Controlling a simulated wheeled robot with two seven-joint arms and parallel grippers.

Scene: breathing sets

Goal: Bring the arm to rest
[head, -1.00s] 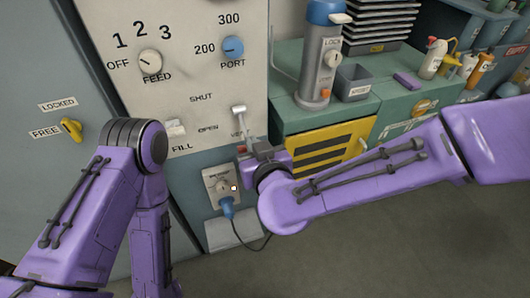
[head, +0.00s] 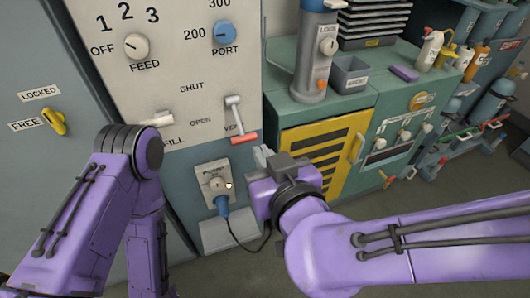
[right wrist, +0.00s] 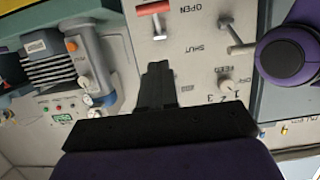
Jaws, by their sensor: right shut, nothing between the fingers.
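My right arm reaches in from the right in the head view, over the floor in front of the panel. Its gripper (head: 262,156) is shut and empty, apart from the red-handled vent lever (head: 243,138) just left of it. In the right wrist view the shut black fingers (right wrist: 158,85) point at the panel, and the red handle (right wrist: 153,8) shows at the top. My left arm (head: 125,160) is bent at the left of the head view; its gripper is not in view.
The white panel (head: 180,70) carries feed and port knobs. Below it a blue plug (head: 222,204) with a black cable sits in a socket. A green cabinet (head: 400,125) with a yellow door (head: 318,148) stands to the right. Floor at lower right is clear.

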